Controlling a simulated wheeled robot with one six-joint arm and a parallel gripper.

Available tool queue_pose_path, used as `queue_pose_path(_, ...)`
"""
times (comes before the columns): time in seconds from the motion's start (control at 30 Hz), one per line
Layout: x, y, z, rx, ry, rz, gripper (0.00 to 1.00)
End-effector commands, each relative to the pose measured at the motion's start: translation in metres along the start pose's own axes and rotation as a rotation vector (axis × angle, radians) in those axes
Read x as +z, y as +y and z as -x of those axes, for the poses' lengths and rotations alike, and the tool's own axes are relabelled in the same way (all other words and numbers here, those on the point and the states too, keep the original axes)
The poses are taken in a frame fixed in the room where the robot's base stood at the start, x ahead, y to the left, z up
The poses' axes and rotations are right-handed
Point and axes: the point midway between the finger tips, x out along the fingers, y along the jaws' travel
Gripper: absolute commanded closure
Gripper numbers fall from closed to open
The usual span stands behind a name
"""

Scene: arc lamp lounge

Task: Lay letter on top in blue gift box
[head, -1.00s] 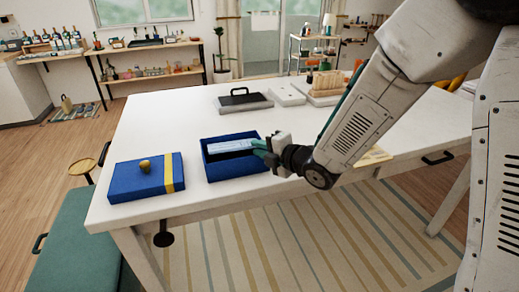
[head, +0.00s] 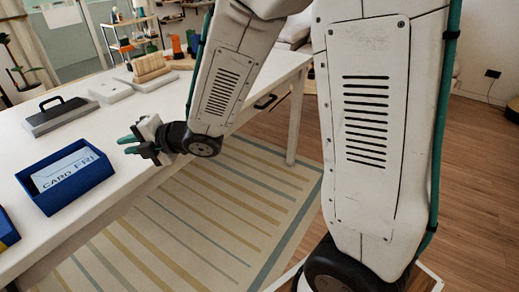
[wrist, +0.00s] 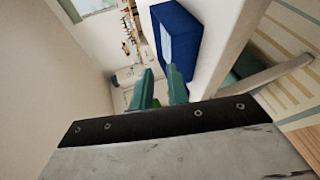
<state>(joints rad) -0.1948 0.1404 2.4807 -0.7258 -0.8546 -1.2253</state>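The blue gift box (head: 68,199) stands open on the white table in the head view. A pale letter or card (head: 68,168) with large dark print, partly readable as "CARD FRI", lies inside it. I cannot tell whether it is quite flat or what is under it. The box also shows in the wrist view (wrist: 187,58), with the pale sheet (wrist: 166,46) in it. My gripper (head: 129,144) is to the right of the box, apart from it. Its teal fingers are apart with nothing between them, as the wrist view (wrist: 160,88) also shows.
A grey case with a black handle (head: 62,115) lies behind the box, with a white slab (head: 108,90) and a wooden rack (head: 151,68) farther back. The white table (head: 110,135) is bare around my gripper.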

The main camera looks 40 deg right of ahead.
Motion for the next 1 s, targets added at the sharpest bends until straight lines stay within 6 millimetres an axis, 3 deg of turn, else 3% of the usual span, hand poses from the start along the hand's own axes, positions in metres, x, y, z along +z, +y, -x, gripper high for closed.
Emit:
queue_pose_path(0.17,0.053,0.010,0.052,-0.150,-0.292,-0.278,0.84)
queue_pose_path(0.27,0.075,0.007,0.102,-0.229,-0.499,-0.523,0.84)
queue_pose_path(0.37,0.082,0.000,0.156,-0.284,-0.694,-0.790,0.84)
queue_pose_path(0.47,0.071,-0.009,0.212,-0.327,-0.876,-1.070,0.84)
queue_pose_path(0.6,0.032,-0.023,0.283,-0.382,-1.095,-1.453,0.84)
queue_pose_path(0.7,-0.003,-0.029,0.321,-0.424,-1.213,-1.674,0.84)
queue_pose_path(0.83,-0.039,-0.034,0.351,-0.475,-1.314,-1.856,0.84)
queue_pose_path(1.0,-0.058,-0.035,0.365,-0.508,-1.365,-1.940,0.84)
